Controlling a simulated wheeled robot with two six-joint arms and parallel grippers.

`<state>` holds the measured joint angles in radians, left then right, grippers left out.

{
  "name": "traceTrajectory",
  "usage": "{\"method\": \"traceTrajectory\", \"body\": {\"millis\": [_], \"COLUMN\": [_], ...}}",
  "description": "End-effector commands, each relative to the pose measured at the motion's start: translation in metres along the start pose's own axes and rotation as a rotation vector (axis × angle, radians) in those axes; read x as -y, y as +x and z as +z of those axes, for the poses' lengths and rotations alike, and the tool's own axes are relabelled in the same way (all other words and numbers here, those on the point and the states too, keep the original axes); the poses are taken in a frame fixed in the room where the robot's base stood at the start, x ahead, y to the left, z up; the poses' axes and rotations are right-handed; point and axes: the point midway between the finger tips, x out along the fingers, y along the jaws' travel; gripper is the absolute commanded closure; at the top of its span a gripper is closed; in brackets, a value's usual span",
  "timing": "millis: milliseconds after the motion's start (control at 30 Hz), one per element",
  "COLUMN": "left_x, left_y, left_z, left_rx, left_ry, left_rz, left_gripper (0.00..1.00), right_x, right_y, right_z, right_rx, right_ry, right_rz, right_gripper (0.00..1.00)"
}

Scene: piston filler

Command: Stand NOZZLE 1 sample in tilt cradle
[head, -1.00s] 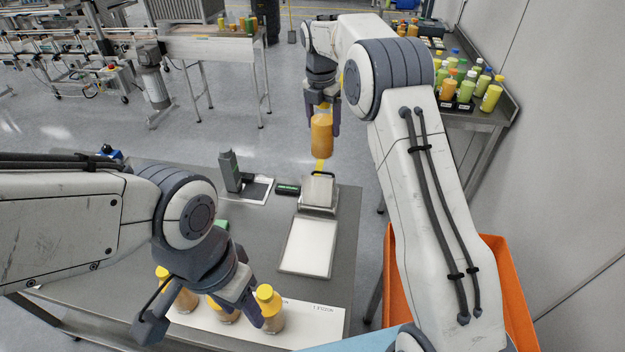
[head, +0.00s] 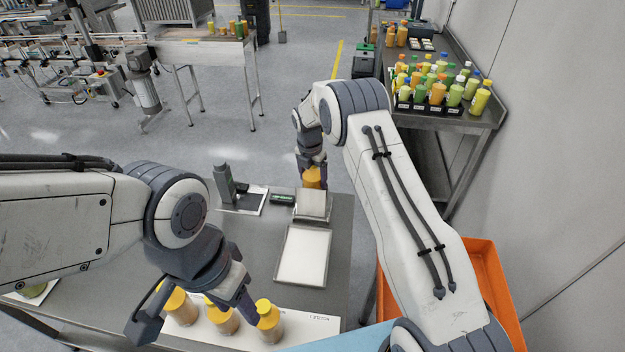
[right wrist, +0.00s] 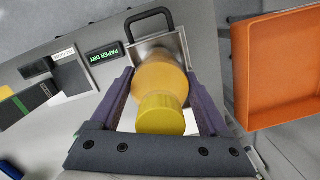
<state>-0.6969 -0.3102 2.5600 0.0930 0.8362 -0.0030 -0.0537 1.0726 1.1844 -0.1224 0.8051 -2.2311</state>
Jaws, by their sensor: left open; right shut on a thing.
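My right gripper (head: 312,168) is shut on an orange bottle with a yellow cap (head: 312,178). In the right wrist view the bottle (right wrist: 160,82) lies between both fingers, its cap towards the camera. The metal cradle (head: 313,206), with a black handle in the right wrist view (right wrist: 148,17), is just beyond the bottle there. I cannot tell whether they touch. My left gripper (head: 195,315) is open above the front of the table, near several yellow-capped bottles (head: 268,322) on a white strip.
A white tray (head: 303,256) lies in front of the cradle. An orange bin (head: 488,275) stands right of the table. A side bench holds many bottles (head: 455,95).

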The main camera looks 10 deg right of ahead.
Motion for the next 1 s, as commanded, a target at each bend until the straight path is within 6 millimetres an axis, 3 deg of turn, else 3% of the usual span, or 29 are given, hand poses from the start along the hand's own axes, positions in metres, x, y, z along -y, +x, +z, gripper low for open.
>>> {"method": "traceTrajectory", "body": {"millis": [200,567,600,633,1000], "left_x": [-0.001,0.000,-0.001,-0.001,0.000], "left_y": [-0.011,-0.006,-0.007,-0.007,-0.005], "left_z": [-0.001,0.000,0.000,0.000,0.000], "left_rx": [0.000,0.000,0.000,0.000,0.000], "left_ry": [0.002,0.001,0.001,0.001,0.001], "left_rz": [0.000,0.000,0.000,0.000,0.000], "left_gripper": [0.50,0.50,0.50,0.50,0.50], "right_x": [0.000,0.000,0.000,0.000,0.000], "right_y": [0.021,0.026,0.025,0.025,0.017], "right_z": [-0.002,-0.002,-0.003,-0.003,-0.002], "right_rx": [0.001,0.001,0.000,0.000,0.001], "right_ry": [0.001,0.001,0.001,0.001,0.001], "right_rz": [0.001,0.001,0.000,0.000,0.001], "right_gripper": [1.00,1.00,0.06,0.00,0.00]}}
